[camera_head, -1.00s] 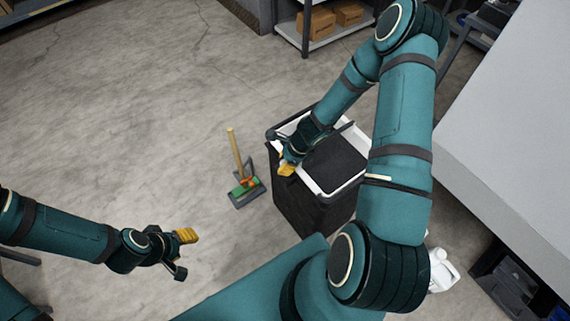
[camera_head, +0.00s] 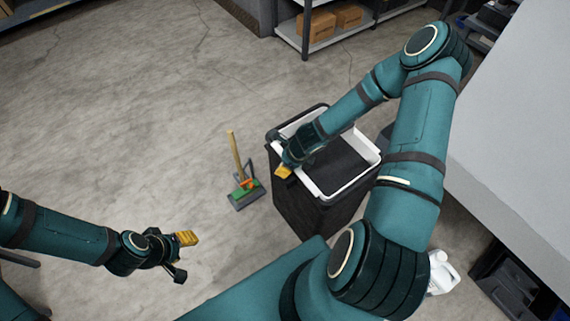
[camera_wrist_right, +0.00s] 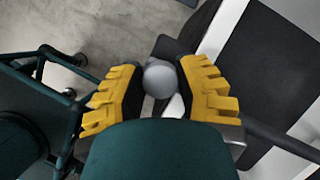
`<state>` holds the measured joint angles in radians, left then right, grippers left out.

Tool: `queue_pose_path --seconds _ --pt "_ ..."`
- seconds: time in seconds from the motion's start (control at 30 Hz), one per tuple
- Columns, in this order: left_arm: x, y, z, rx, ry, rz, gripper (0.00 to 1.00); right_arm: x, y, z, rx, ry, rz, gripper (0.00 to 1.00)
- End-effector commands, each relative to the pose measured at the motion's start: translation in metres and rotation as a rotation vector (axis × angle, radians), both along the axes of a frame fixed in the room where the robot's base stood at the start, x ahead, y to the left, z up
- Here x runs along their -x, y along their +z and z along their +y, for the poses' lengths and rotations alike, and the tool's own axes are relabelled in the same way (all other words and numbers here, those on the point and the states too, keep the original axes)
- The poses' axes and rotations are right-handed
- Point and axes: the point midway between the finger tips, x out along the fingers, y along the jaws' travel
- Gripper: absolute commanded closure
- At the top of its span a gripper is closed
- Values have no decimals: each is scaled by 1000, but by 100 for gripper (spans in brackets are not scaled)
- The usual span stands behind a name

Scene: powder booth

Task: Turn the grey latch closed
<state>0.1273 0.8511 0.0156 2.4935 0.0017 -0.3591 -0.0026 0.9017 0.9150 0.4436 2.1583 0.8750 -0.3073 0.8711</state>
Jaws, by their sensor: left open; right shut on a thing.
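A grey rounded knob (camera_wrist_right: 160,79), which looks like the end of the grey latch, sits between the yellow fingers of my right gripper (camera_wrist_right: 161,88) in the right wrist view. The gripper is shut on it. The rest of the latch is mostly hidden by the gripper. In the head view my right gripper (camera_head: 284,170) is at the left side of a black bin (camera_head: 315,212) with a white rim, and the knob cannot be made out. My left gripper (camera_head: 183,257) is open and empty over bare floor at lower left.
A broom and dustpan (camera_head: 245,192) stand on the floor left of the bin. A shelf with cardboard boxes (camera_head: 349,17) is at the back. A white jug (camera_head: 442,272) is at lower right, partly behind my right arm. The floor at left is open.

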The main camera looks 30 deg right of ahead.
Motion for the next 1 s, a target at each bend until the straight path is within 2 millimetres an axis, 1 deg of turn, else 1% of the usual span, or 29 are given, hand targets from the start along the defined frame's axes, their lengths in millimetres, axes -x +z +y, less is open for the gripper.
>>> queue_pose_path --seconds 0.07,0.1,0.13,0.17,0.47,0.57,0.67,1.0 --pt "0 0 0 0 0 0 53 0 -1 2 -5 2 1 100" --pt "0 0 0 0 0 0 53 0 -1 2 -5 2 1 50" --pt "0 0 0 0 0 0 53 0 -1 2 -5 3 1 40" --pt "0 0 0 0 0 0 53 0 -1 2 -4 2 0 34" --pt "0 0 0 0 0 0 53 0 0 0 -1 1 0 34" --pt "0 0 0 0 0 0 53 1 4 -1 0 2 -1 34" --pt "0 0 0 0 0 0 53 3 13 -4 2 1 -2 34" --pt "0 0 0 0 0 0 53 19 61 -16 3 2 -2 34"
